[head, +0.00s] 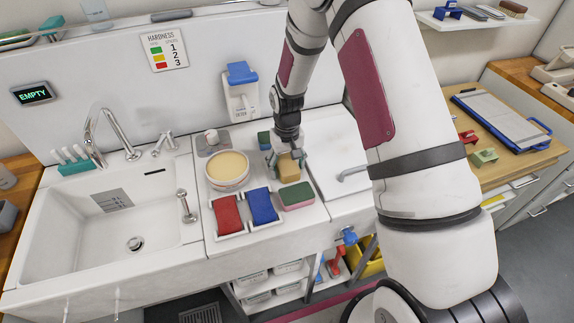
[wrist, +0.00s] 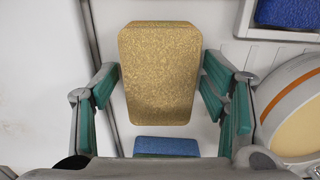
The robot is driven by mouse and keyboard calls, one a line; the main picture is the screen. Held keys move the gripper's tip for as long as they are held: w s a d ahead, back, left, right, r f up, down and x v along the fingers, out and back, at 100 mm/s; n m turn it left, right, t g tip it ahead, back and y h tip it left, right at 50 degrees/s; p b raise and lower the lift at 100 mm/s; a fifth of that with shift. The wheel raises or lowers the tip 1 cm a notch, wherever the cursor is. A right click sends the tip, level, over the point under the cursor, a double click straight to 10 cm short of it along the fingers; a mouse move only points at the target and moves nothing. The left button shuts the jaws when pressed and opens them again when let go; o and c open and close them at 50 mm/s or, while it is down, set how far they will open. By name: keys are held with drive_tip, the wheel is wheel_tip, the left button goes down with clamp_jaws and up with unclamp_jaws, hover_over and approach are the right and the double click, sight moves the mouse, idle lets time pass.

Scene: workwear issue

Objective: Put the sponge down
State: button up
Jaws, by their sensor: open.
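A yellow sponge (head: 288,168) appears to rest on the white counter, below my gripper (head: 285,156). In the wrist view the yellow sponge (wrist: 160,65) lies between the green-padded fingers of my gripper (wrist: 160,88). The fingers are open, with a visible gap on each side of the sponge. A pink and green sponge (head: 296,196) lies in front of it.
A round tub with a cream-coloured filling (head: 227,168) stands left of the sponges. A red cloth (head: 227,213) and a blue cloth (head: 262,206) lie in trays in front. A sink (head: 130,215) is at the left.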

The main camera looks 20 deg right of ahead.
wheel_tip(320, 180, up, 12)
drive_tip(key=b, duration=0.2)
wheel_tip(320, 180, up, 10)
drive_tip(key=t, duration=0.1)
hover_over(287, 164)
drive_tip(key=s, duration=0.4)
drive_tip(key=s+r+t, duration=0.2)
drive_tip(key=s+r, duration=0.4)
drive_tip(key=s, duration=0.4)
drive_tip(key=s+r+t, duration=0.2)
drive_tip(key=s+r, duration=0.5)
drive_tip(key=s, duration=0.4)
drive_tip(key=shift+s+r+t, duration=0.15)
drive_tip(key=shift+t, duration=0.15)
drive_tip(key=shift+w+b, duration=0.2)
drive_tip(key=shift+b, duration=0.1)
